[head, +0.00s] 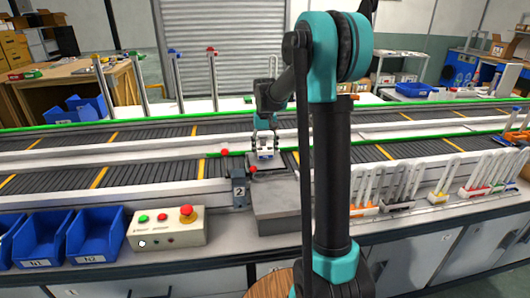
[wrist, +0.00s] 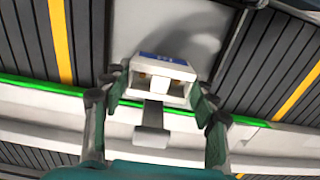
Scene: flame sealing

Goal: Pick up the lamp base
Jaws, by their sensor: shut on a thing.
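The lamp base (wrist: 160,82) is a small white block with a blue label on one face and openings in its front. In the wrist view it sits between the two fingers of my gripper (wrist: 158,115), which is shut on it. In the head view the lamp base (head: 265,154) shows as a small white and blue piece at the tip of my gripper (head: 264,142). It is over or on the grey plate beside the conveyor; I cannot tell if it touches the plate.
A grey block marked 2 (head: 239,190) stands by the grey station (head: 282,192). A control box with a red button (head: 187,214) and blue bins (head: 94,235) are at left. Racks of white tubes (head: 398,185) stand at right. Roller conveyors (head: 150,172) run behind.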

